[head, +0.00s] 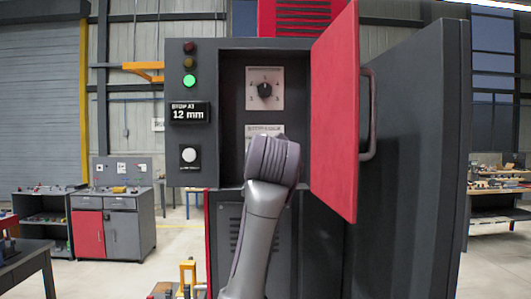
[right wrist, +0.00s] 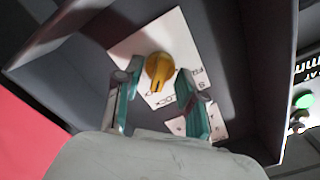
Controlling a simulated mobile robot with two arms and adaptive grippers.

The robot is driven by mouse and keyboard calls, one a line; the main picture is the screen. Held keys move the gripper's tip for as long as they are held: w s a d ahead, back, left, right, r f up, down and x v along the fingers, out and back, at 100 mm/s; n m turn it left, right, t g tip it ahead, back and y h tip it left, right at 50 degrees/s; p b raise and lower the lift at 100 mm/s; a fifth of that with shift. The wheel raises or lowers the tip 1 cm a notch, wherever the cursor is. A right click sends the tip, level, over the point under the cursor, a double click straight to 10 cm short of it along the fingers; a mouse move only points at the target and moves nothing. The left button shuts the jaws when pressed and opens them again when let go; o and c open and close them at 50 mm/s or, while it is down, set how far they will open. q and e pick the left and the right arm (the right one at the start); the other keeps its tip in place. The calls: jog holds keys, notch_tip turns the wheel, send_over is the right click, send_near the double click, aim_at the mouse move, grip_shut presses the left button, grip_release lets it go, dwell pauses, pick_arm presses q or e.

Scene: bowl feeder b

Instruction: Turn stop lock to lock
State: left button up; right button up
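The stop lock is a yellow knob (right wrist: 159,68) on a white label plate (right wrist: 132,48), seen in the right wrist view inside a dark box. Its dark pointer mark faces the bottom of that picture, near lettering that seems to read LOCK; the exact setting is unclear. My right gripper (right wrist: 156,80) is open, its teal-padded fingers apart, one to each side of the knob. I see no contact with the knob. In the head view my right arm's wrist covers the knob and the fingers. My left gripper is in neither view.
The box (head: 228,100) has an open red door (head: 335,110) on its right. A black dial knob (head: 264,90) sits above my wrist. A lit green lamp (head: 188,81), a "12 mm" display (head: 188,113) and a white button (head: 189,155) are on the left panel.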

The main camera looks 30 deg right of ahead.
jog(key=v, duration=1.2)
